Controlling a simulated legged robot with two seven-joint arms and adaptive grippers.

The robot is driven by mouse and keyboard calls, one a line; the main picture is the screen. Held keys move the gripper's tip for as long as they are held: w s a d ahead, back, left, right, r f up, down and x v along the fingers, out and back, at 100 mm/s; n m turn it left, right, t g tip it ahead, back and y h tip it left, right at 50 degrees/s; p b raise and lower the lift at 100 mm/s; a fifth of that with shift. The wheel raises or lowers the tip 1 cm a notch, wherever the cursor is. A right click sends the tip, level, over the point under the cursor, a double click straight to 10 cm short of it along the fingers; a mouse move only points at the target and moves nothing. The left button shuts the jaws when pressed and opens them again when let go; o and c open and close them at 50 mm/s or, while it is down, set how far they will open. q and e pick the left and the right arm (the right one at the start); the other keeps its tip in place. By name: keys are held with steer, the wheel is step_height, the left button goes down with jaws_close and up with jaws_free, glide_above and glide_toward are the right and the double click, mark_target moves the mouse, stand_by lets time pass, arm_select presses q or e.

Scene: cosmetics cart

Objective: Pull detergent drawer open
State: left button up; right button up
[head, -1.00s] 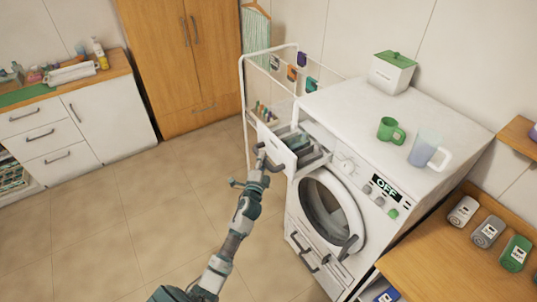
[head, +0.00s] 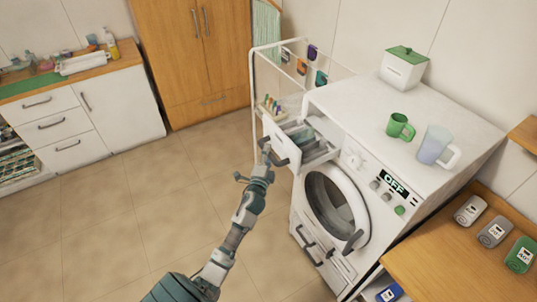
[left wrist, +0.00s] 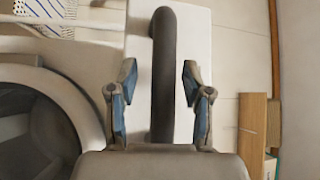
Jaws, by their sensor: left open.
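The detergent drawer (head: 283,149) stands pulled out from the upper left of the white washing machine (head: 414,118), with its compartments showing from above. Its white front has a dark curved handle (left wrist: 164,75), seen in the left wrist view between my fingers. My left gripper (head: 262,164) is at the drawer front, also seen in the left wrist view (left wrist: 160,90). Its two blue-padded fingers are spread, one on each side of the handle, with gaps to it. My right gripper is in neither view.
The round door (head: 335,204) of the machine is below the drawer. A white wire rack (head: 252,92) stands just behind it. A green mug (head: 400,127), a clear pitcher (head: 436,146) and a green-lidded box (head: 404,67) stand on top. Open floor lies left.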

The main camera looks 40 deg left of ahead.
arm_select(q)
steer(key=v, duration=1.1)
steer(key=shift+s+d+f, duration=0.15)
steer(key=shift+s+d, duration=0.1)
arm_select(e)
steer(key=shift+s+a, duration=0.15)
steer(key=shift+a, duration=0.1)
arm_select(q)
steer(key=shift+f, duration=0.1)
